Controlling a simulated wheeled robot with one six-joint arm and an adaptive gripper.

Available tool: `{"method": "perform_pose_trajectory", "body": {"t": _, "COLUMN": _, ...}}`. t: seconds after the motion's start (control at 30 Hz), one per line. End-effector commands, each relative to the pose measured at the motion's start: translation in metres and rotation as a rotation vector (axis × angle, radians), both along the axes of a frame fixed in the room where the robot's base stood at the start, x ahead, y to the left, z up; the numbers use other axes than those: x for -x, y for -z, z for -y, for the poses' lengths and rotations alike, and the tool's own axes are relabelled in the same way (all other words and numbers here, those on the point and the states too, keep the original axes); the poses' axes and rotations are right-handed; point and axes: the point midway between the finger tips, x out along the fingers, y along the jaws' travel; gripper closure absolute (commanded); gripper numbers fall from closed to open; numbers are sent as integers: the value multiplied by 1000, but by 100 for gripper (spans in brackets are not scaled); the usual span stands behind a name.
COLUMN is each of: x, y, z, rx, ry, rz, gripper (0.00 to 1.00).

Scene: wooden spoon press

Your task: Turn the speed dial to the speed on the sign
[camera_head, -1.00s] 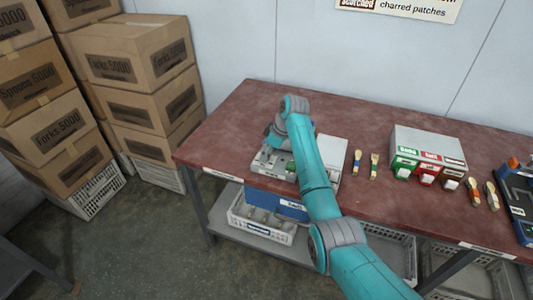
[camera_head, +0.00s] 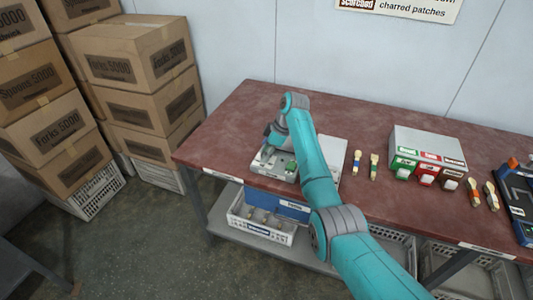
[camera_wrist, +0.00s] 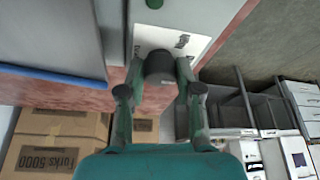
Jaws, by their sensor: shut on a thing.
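The speed dial (camera_wrist: 160,66) is a dark round knob on a white panel (camera_wrist: 197,43) in the wrist view. My gripper (camera_wrist: 159,72) is shut on the dial, one finger on each side of it. The panel belongs to a light grey machine (camera_head: 331,152) at the left end of the red-brown table in the head view. There my gripper (camera_head: 268,146) is low over the machine's left part, and the dial is too small to make out. Marks beside the dial are partly hidden and unreadable. No sign giving a speed is readable.
A green button (camera_wrist: 154,3) sits near the dial. On the table (camera_head: 384,216) stand a grey dispenser box (camera_head: 428,140), several spoons and a dark blue device (camera_head: 520,200). Cardboard boxes (camera_head: 141,70) are stacked at left. A wall sign (camera_head: 405,5) reads "charred patches".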

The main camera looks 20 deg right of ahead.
Motion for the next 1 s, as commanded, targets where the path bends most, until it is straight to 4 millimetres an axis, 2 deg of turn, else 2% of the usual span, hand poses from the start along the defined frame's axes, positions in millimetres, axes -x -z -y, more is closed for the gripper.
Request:
{"method": "perform_pose_trajectory", "body": {"t": 0.03, "x": 1, "y": 2, "z": 1, "rx": 1, "ry": 1, "rz": -3, "gripper": 58}}
{"method": "perform_pose_trajectory", "body": {"t": 0.1, "x": 1, "y": 2, "z": 1, "rx": 1, "ry": 1, "rz": -3, "gripper": 42}}
{"method": "perform_pose_trajectory", "body": {"t": 0.4, "x": 0, "y": 0, "z": 1, "rx": 1, "ry": 1, "rz": -1, "gripper": 42}}
{"method": "perform_pose_trajectory", "body": {"t": 0.53, "x": 0, "y": -8, "z": 3, "rx": 1, "ry": 2, "rz": 1, "gripper": 42}}
{"method": "perform_pose_trajectory", "body": {"t": 0.67, "x": 3, "y": -26, "z": 11, "rx": 0, "ry": 2, "rz": 3, "gripper": 42}}
{"method": "perform_pose_trajectory", "body": {"t": 1.0, "x": 13, "y": -86, "z": 34, "rx": 1, "ry": 2, "rz": 1, "gripper": 42}}
